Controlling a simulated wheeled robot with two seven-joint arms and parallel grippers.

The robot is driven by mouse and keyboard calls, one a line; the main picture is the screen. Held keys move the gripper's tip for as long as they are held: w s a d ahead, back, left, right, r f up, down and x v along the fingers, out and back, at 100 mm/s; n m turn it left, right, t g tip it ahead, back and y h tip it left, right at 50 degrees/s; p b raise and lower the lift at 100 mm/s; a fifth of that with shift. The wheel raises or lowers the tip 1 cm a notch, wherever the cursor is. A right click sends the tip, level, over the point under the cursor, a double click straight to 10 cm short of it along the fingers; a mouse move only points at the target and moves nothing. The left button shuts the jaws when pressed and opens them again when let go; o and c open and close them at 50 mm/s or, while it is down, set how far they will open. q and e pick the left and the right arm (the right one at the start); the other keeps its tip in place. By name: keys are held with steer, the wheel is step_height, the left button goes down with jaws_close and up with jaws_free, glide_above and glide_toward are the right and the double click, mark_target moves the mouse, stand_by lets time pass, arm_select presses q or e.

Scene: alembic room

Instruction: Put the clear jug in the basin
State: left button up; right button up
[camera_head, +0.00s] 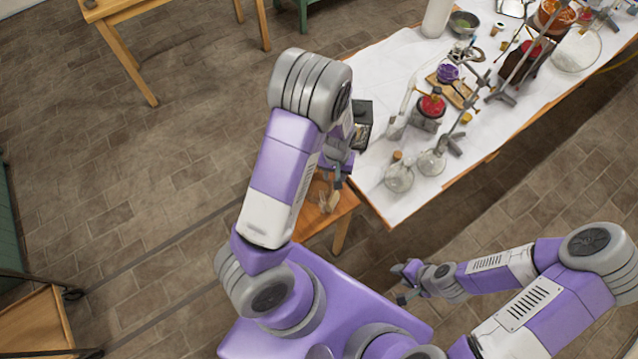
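I cannot clearly pick out the clear jug. A small clear glassy shape (322,201) sits on the low wooden stand below my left gripper, next to a tan object (333,201), and may be it. My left gripper (338,182) is above that stand, partly hidden by its own arm, and its fingers are too small to read. A wide clear glass bowl (577,50) at the far right of the white-topped table may be the basin. My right gripper (405,284) is open and empty over the floor, its two fingers apart.
The long white-topped table (405,207) carries round glass flasks (398,177), a red-filled flask on a stand (432,105), a grey bowl (463,24) and clamp stands. The low wooden stand (345,205) adjoins its left edge. Tiled floor (150,190) lies clear at left.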

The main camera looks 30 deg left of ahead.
arm_select(q)
step_height(320, 180, down, 4)
steer(key=shift+w+a+f, duration=0.1)
steer(key=shift+a, duration=0.05)
jaws_close()
stand_by(1.4)
